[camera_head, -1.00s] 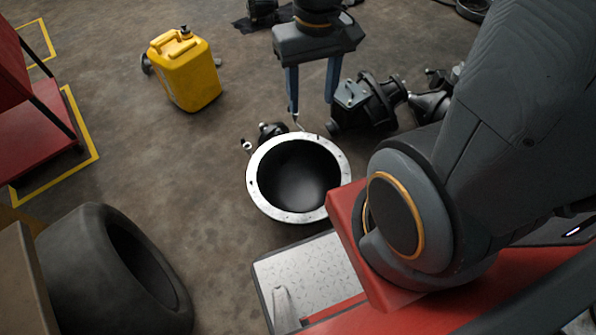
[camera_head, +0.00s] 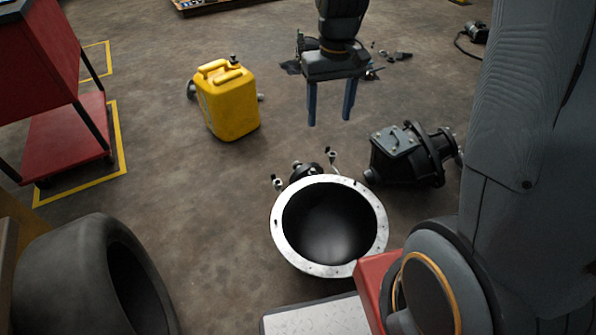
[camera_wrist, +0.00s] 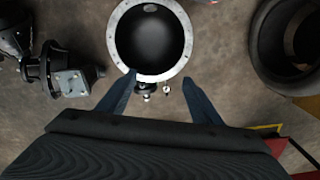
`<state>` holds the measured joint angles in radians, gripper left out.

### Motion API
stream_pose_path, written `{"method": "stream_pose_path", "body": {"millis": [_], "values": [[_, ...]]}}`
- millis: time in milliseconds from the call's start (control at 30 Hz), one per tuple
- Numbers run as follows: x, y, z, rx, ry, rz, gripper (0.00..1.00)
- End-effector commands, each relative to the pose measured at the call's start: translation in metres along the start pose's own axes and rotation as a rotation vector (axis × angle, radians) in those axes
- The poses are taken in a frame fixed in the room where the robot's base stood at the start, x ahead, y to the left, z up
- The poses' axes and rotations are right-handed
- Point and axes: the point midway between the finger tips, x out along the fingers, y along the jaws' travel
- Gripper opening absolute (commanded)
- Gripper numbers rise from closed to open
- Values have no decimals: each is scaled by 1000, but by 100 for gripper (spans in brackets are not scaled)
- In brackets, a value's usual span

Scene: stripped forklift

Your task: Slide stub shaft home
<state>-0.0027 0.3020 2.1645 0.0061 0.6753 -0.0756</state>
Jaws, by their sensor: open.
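My gripper (camera_head: 330,117) hangs open and empty above the floor in the head view, its two blue fingers apart. It also shows in the wrist view (camera_wrist: 158,82). No part that I can surely name as the stub shaft is visible. A round dark housing with a bright flanged rim (camera_head: 280,240) lies in front of my gripper, its wide opening facing up; the wrist view shows it just beyond the fingertips (camera_wrist: 118,50). Small dark fittings (camera_head: 306,171) sit at its far edge. A dark cast gearbox-like part (camera_head: 408,158) lies to its right.
A yellow jerrycan (camera_head: 229,103) stands left of my gripper. A large black tyre (camera_head: 75,270) is at the lower left. A red cart (camera_head: 68,130) stands at the left inside yellow floor lines. Bare floor lies between the tyre and the housing.

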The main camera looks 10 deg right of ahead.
Motion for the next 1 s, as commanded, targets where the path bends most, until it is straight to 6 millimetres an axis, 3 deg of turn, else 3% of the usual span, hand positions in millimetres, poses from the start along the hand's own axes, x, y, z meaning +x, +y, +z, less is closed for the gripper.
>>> {"method": "stream_pose_path", "body": {"millis": [33,400,667,1000], "values": [[25,2,-21,-7,-1,0,59],[140,13,-143,-65,0,1,59],[230,20,-221,-105,-2,1,59],[356,29,-311,-158,-1,2,59]]}}
